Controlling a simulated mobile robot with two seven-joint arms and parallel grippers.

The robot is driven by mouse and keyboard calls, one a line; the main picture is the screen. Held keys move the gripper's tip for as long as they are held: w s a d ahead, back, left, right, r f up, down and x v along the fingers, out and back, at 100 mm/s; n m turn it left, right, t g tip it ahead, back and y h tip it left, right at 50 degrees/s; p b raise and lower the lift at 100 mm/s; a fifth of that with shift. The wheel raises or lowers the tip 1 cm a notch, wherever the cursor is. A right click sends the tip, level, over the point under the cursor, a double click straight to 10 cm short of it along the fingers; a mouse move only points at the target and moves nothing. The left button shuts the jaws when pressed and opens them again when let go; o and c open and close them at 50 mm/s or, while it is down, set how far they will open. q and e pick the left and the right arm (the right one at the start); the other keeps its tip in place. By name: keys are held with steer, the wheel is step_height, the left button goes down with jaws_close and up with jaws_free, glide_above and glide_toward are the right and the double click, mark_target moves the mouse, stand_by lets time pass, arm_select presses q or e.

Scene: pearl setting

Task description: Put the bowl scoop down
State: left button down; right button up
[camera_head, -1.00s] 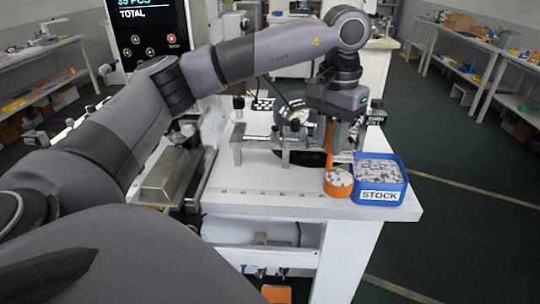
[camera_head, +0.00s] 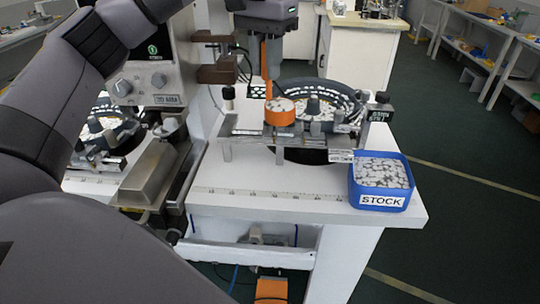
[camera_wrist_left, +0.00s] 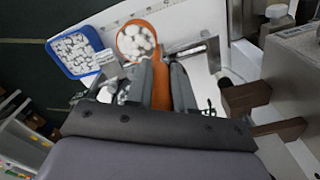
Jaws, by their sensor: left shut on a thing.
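The orange bowl scoop (camera_head: 280,115) hangs from my left gripper (camera_head: 267,40), its long handle upright and its round cup at the bottom. White pieces fill the cup. The cup is in front of the round feeder bowl (camera_head: 335,95) in the head view; I cannot tell whether it touches anything. In the left wrist view, my left gripper (camera_wrist_left: 162,75) is shut on the handle, and the scoop cup (camera_wrist_left: 138,40) with white pieces shows beyond the fingers. My right gripper is not in view.
The blue STOCK bin (camera_head: 381,182) of white pieces stands at the right end of the white table (camera_head: 270,190). The table front, with its ruler strip, is clear. Brown blocks (camera_head: 219,74) on a grey machine (camera_head: 150,80) stand left of the scoop.

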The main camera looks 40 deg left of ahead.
arm_select(q)
step_height(320, 180, down, 20)
steer(key=b, duration=0.1)
stand_by(0.9)
steer(key=shift+f, duration=0.2)
steer(key=c, duration=1)
jaws_free()
steer(key=shift+r, duration=0.15)
